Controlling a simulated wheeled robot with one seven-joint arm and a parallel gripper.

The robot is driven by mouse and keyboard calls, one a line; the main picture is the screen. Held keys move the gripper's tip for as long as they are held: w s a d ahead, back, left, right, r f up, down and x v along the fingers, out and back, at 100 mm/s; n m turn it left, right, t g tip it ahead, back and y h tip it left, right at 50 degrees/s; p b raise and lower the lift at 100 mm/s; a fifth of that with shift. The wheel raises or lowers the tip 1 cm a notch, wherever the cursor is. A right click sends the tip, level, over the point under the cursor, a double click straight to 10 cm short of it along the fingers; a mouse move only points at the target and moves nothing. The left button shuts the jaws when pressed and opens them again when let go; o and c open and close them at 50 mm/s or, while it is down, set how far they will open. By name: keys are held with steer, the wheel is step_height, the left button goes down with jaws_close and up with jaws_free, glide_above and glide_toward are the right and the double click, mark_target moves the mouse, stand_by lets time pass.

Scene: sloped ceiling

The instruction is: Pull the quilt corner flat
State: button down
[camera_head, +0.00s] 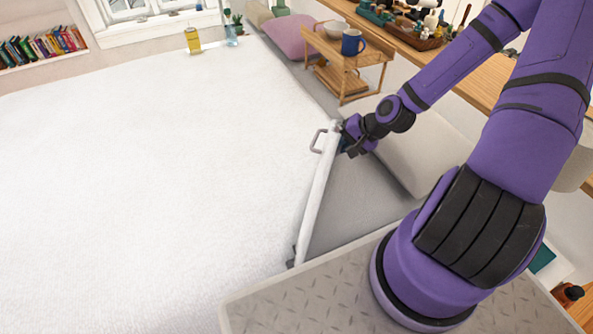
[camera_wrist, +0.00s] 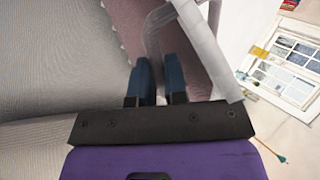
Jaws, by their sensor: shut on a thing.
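The white quilt (camera_head: 150,170) spreads over the bed. Its right edge is a raised white strip (camera_head: 318,190) with a grey loop handle (camera_head: 318,140) near the far end and a small dark piece (camera_head: 292,256) at the near end. My gripper (camera_head: 346,138) is at the far end of this strip, at the quilt corner. In the wrist view my gripper (camera_wrist: 158,82) has its two blue fingers close about a pale grey band (camera_wrist: 153,48) at the quilt corner. The white strip (camera_wrist: 205,45) slants past the right finger. The exact grip point is partly hidden.
Bare grey bed surface (camera_head: 350,205) and a pale pillow (camera_head: 420,150) lie right of the strip. A wooden tray stand (camera_head: 345,78) with a blue mug (camera_head: 352,42) stands beyond my gripper. A pink cushion (camera_head: 290,36) lies behind.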

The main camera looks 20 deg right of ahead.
steer(key=shift+s+d+f+t+y, duration=0.15)
steer(key=shift+s+d+f, duration=0.15)
steer(key=shift+s+d, duration=0.25)
steer(key=shift+s+d+f+t+y, duration=0.15)
steer(key=shift+s+d+f, duration=0.2)
steer(key=shift+s, duration=0.3)
steer(key=shift+r, duration=0.1)
steer(key=shift+s+d+f+y, duration=0.15)
steer(key=shift+s+d+f, duration=0.15)
steer(key=shift+s+d, duration=0.2)
steer(key=shift+s+d+f+y, duration=0.15)
steer(key=shift+s+d+f, duration=0.2)
steer(key=shift+s, duration=0.2)
steer(key=shift+d+t, duration=0.15)
steer(key=shift+t, duration=0.15)
steer(key=shift+s+d+f+t+y, duration=0.3)
steer(key=shift+s+d+f, duration=0.5)
steer(key=shift+d, duration=0.15)
